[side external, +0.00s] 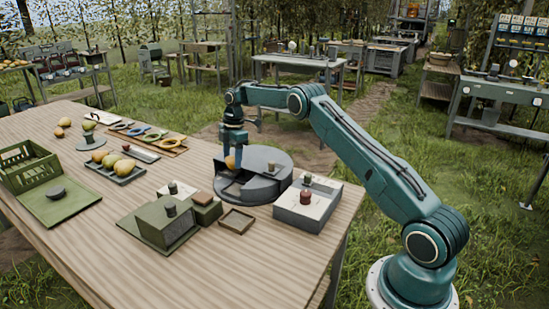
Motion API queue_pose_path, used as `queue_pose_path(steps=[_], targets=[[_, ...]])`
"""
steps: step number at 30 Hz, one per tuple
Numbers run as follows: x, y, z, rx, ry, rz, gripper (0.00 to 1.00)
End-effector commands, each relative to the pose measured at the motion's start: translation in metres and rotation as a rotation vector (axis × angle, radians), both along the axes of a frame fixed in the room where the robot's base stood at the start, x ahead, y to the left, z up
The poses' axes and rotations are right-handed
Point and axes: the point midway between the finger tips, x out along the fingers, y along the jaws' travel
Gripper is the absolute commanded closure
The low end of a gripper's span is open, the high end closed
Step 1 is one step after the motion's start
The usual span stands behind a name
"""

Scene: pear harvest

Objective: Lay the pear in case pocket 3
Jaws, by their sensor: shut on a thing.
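My gripper (232,153) points down and is shut on a yellow-orange pear (231,163). It holds the pear at the left part of a round grey drum-like case (268,160), over or in its dark open section. I cannot tell whether the pear touches the case. Pocket numbers are not readable, and the pocket floor is mostly hidden.
A tray (101,169) with several pears, an open green crate (28,166) and a rack of coloured rings (143,134) stand left. A green box (166,224), small square tray (236,221) and grey box (306,205) stand in front.

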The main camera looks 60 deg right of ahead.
Motion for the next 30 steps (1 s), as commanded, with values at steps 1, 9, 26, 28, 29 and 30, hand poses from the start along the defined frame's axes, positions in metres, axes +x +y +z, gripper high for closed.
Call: queue_pose_path(steps=[1,9,26,28,29,30], targets=[[0.001,-0.004,-0.004,-0.001,0.0,-0.01,0.72],[0.004,-0.012,-0.011,-0.003,-0.001,-0.034,0.72],[0.004,-0.011,-0.038,-0.003,-0.001,-0.034,0.72],[0.004,-0.011,-0.039,-0.001,0.0,-0.034,0.72],[0.004,-0.011,-0.041,-0.001,0.0,-0.034,0.72],[0.004,-0.011,-0.043,-0.001,0.001,-0.034,0.72]])
